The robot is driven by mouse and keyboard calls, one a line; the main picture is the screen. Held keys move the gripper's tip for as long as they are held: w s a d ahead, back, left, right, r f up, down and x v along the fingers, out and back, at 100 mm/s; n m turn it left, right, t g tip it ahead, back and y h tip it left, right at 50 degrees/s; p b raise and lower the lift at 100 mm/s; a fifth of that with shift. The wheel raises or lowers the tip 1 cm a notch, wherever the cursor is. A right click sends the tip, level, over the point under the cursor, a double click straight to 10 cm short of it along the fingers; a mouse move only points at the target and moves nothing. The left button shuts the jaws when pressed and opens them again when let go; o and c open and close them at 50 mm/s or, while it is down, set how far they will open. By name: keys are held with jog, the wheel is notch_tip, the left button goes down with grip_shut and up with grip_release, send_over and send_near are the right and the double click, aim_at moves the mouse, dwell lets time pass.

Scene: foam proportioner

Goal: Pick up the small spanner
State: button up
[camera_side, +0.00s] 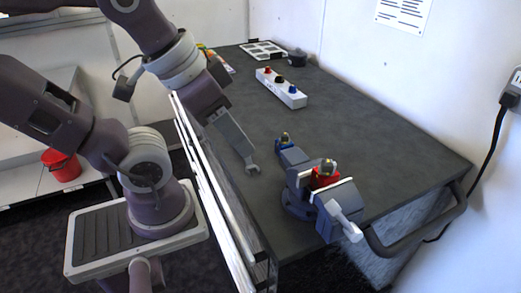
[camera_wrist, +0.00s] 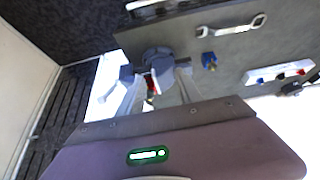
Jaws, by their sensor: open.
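The small spanner (camera_wrist: 231,27) is grey and double-ended. In the wrist view it lies flat on the dark bench top, up and right of my fingers. In the side view one forked end (camera_side: 253,169) shows on the bench just below my gripper (camera_side: 243,151); the rest seems hidden behind my gripper. In the wrist view my gripper (camera_wrist: 156,72) is open and empty, its two grey fingers apart. The spanner is outside the gap between them. Whether the fingers touch the bench cannot be told.
A blue-grey vise (camera_side: 300,200) holding a red fitting (camera_side: 324,176) stands near the bench's front right. A small blue fitting (camera_side: 284,142) is beside it. A white strip with several coloured knobs (camera_side: 281,90) lies farther back. The right of the bench top (camera_side: 400,150) is clear.

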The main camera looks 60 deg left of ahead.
jog(key=w+a+f+n+g, duration=0.1)
jog(key=w+a+f+n, duration=0.2)
jog(key=a+n, duration=0.2)
jog(key=w+a+f+n+g+y, duration=0.1)
jog(key=w+a+f+n+g, duration=0.1)
jog(key=a+f+n, duration=0.2)
jog(key=w+a+f+n+g, duration=0.2)
jog(key=w+a+f+n, duration=0.1)
jog(key=a+n, duration=0.5)
jog(key=shift+w+a+f+y, duration=0.1)
jog(key=shift+a+f+y, duration=0.1)
jog(key=shift+a, duration=0.4)
jog(key=shift+w+a+f+y, duration=0.1)
jog(key=shift+a+f, duration=0.15)
jog(key=shift+a, duration=0.3)
jog(key=shift+w+a+f+y, duration=0.1)
jog(key=shift+a+f, duration=0.1)
jog(key=shift+a, duration=0.4)
jog(key=shift+n+g, duration=0.3)
jog(key=shift+n, duration=0.1)
jog(key=f, duration=0.4)
jog(key=a+f, duration=0.1)
jog(key=f, duration=0.1)
jog(key=shift+f, duration=0.3)
jog(key=shift+a+f, duration=0.1)
jog(key=shift+f, duration=0.3)
jog(key=shift+f, duration=0.2)
grip_shut()
